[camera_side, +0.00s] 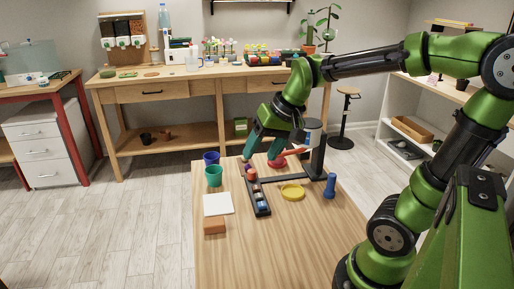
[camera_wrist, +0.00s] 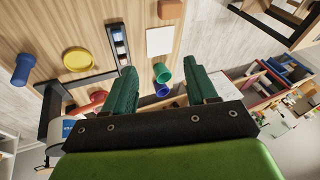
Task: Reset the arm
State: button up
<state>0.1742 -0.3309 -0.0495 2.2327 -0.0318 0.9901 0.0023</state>
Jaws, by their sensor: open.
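My gripper (camera_side: 262,158) hangs above the far part of the wooden table (camera_side: 300,240), its two green fingers spread apart. In the wrist view my gripper (camera_wrist: 160,85) is open, and nothing is visibly held between the fingers. The green cup (camera_wrist: 162,73) and the blue cup (camera_wrist: 162,91) show in the gap beyond the fingers. In the side view the green cup (camera_side: 214,176) and the blue cup (camera_side: 211,157) stand left of my gripper, apart from it.
A black rack (camera_side: 261,203) with small items, a yellow dish (camera_side: 292,192), a blue cylinder (camera_side: 330,187), a white square (camera_side: 218,204) and an orange-brown block (camera_side: 214,226) are on the table. A red object (camera_side: 277,163) and a dark stand (camera_side: 317,158) are near my gripper. The table front is clear.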

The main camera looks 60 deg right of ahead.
jog(key=s+a+r+n+t, duration=0.1)
jog(key=s+a+n+t, duration=0.1)
jog(key=s+a, duration=0.4)
jog(key=shift+s+a+n+y, duration=0.3)
jog(key=shift+s+n+y, duration=0.1)
jog(key=shift+s+n, duration=0.1)
dwell(0.3)
